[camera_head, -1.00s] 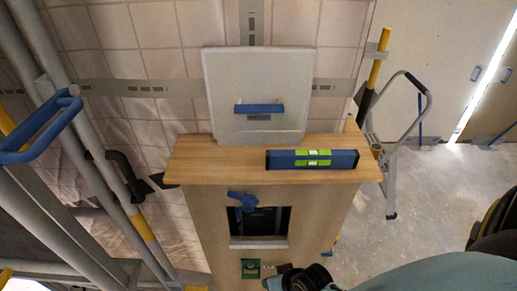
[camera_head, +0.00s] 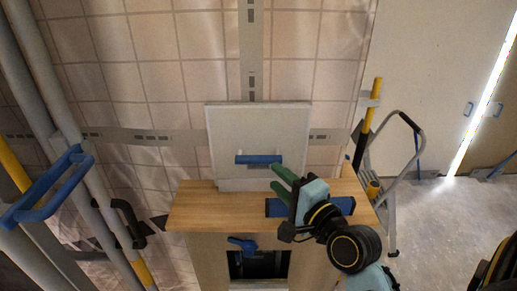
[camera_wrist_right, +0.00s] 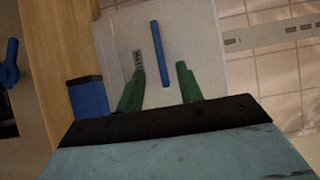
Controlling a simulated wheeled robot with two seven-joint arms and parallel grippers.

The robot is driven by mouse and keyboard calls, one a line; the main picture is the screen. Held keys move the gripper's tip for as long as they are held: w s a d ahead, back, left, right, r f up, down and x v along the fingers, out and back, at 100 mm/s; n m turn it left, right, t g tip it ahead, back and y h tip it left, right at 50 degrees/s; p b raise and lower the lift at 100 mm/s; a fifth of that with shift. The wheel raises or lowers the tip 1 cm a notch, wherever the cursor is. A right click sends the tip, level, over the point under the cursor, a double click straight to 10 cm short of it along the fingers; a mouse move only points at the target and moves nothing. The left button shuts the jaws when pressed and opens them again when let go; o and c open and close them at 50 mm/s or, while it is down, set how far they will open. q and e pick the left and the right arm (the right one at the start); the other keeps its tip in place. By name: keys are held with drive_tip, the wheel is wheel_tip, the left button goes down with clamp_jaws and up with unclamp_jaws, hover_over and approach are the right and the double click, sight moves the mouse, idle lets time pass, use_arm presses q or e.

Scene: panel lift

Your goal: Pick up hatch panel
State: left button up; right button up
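The hatch panel (camera_head: 228,139) is a pale grey square plate with a blue bar handle (camera_head: 259,159) across its lower middle. It stands on the wooden ledge, upright or leaning against the tiled wall. My right gripper (camera_head: 280,179) is just right of and below the handle, with green fingers towards it. In the right wrist view the two green fingers (camera_wrist_right: 161,80) are apart, with the blue handle (camera_wrist_right: 160,54) ahead between their lines. The fingers are not closed on it. The panel (camera_wrist_right: 202,42) fills the middle there. My left gripper is not in view.
A blue spirit level (camera_head: 339,205) lies on the wooden ledge (camera_head: 205,208), partly hidden by my right gripper. A blue valve-like handle (camera_head: 243,243) is below at the cabinet opening. Pipes with a blue loop handle (camera_head: 45,190) stand left; a stepladder (camera_head: 393,190) stands right.

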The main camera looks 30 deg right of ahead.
sight(262, 162)
drive_tip(key=w, duration=0.4)
drive_tip(key=shift+w+a, duration=0.1)
drive_tip(key=shift+w, duration=0.15)
drive_tip(key=shift+w+p, duration=0.75)
drive_tip(key=shift+w, duration=1.9)
clamp_jaws()
drive_tip(key=shift+r, duration=0.1)
